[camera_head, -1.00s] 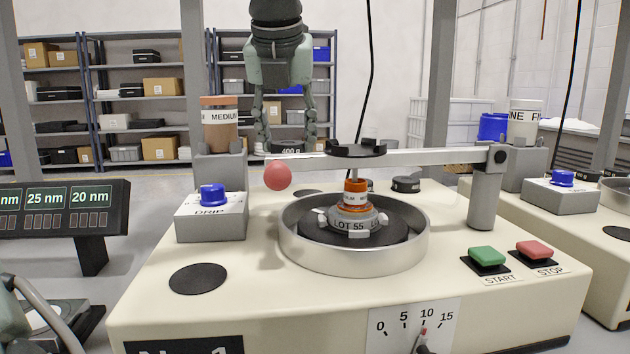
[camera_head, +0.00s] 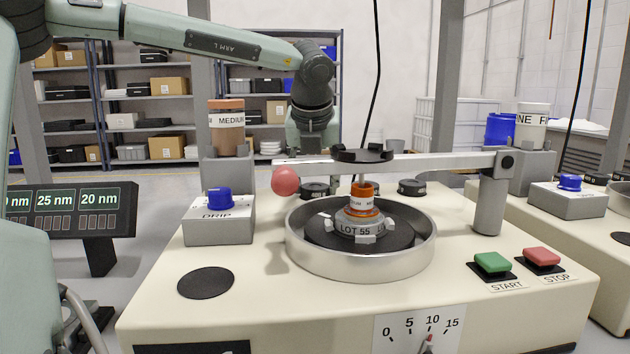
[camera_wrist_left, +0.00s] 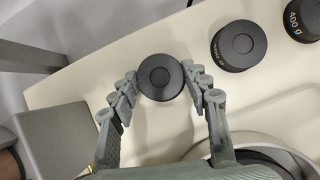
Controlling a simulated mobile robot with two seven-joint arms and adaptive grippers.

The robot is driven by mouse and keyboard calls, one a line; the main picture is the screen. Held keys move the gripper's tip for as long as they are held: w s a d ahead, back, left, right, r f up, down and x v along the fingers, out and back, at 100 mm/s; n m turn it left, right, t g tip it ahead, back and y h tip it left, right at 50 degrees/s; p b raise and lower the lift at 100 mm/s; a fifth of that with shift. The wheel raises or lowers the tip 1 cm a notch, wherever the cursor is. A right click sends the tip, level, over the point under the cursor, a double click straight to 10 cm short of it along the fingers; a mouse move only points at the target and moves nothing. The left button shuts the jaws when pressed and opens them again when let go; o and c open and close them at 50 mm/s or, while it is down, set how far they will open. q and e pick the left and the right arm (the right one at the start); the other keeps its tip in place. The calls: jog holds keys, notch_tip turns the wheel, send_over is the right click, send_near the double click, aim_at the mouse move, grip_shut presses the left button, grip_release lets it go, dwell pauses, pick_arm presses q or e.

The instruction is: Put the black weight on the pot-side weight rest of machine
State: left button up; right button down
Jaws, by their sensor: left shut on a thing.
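My left gripper (camera_wrist_left: 160,75) is shut on a black weight, with a fingertip on each side. The black weight (camera_wrist_left: 160,88) is round, with a ringed top. In the head view the black weight (camera_head: 315,190) shows low behind the machine's beam, at the dark round rest on the back of the machine top. The rest is hidden under it, and I cannot tell whether they touch. The beam (camera_head: 430,161) hides much of the gripper. Two other black weights stand in a row to the right, one (camera_wrist_left: 239,45) nearer and one (camera_wrist_left: 303,18) marked 400 g. My right gripper is not in view.
The beam with its red ball (camera_head: 285,180) and black plate (camera_head: 362,155) crosses in front of my gripper. A round metal pan (camera_head: 360,262) stands before it. A grey DRIP box (camera_head: 219,226) and a MEDIUM cup (camera_head: 227,135) stand left. A dark patch (camera_head: 206,283) lies bare front left.

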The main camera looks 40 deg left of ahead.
pick_arm(q)
jog(key=o, duration=1.5)
jog(key=v, duration=1.2)
jog(key=shift+r, duration=0.1)
